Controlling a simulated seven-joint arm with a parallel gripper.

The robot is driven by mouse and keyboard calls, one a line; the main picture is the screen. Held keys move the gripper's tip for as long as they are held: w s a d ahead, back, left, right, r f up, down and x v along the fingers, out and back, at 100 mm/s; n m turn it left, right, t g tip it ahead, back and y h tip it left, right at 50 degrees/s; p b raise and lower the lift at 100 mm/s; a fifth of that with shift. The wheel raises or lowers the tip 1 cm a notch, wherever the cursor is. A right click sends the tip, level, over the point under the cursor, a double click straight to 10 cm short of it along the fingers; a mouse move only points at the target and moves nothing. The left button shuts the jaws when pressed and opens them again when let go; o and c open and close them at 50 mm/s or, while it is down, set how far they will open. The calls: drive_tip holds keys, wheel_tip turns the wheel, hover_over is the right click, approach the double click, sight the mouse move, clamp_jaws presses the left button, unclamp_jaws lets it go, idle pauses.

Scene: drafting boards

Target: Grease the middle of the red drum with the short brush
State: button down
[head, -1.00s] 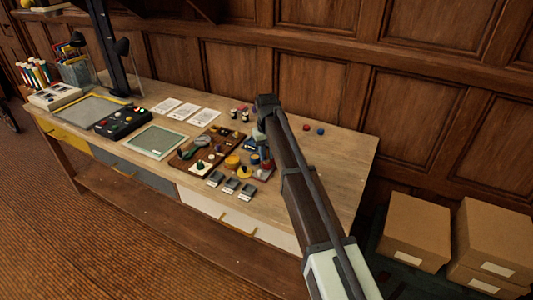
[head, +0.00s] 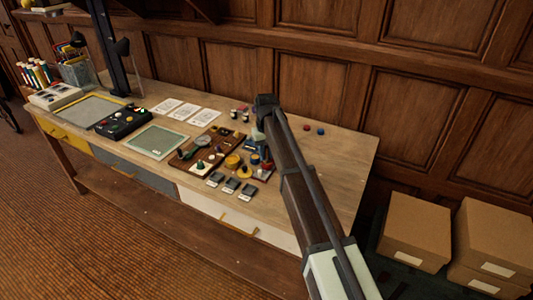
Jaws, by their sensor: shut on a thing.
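My gripper (head: 259,137) is over the right part of the bench, just behind a dark red board (head: 264,174) with small parts on it. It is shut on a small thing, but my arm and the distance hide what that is. A small red part (head: 268,163) shows on that board, close in front of the gripper; it is too small to tell whether it is the red drum. A yellow round part (head: 233,161) and a blue part (head: 254,159) are beside it. I cannot make out the short brush.
A brown board (head: 186,160) with several parts lies to the left. Several small grey blocks (head: 231,186) lie in front. A green-framed tray (head: 155,142) and a black control box (head: 121,121) are farther left. The bench's right end (head: 345,165) is mostly clear.

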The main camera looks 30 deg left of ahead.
drive_tip(key=shift+d, duration=0.4)
idle(3.6)
drive_tip(key=shift+a, duration=0.45)
idle(0.7)
drive_tip(key=shift+d, duration=0.45)
idle(0.4)
drive_tip(key=shift+r, duration=0.1)
drive_tip(key=shift+r, duration=3.45)
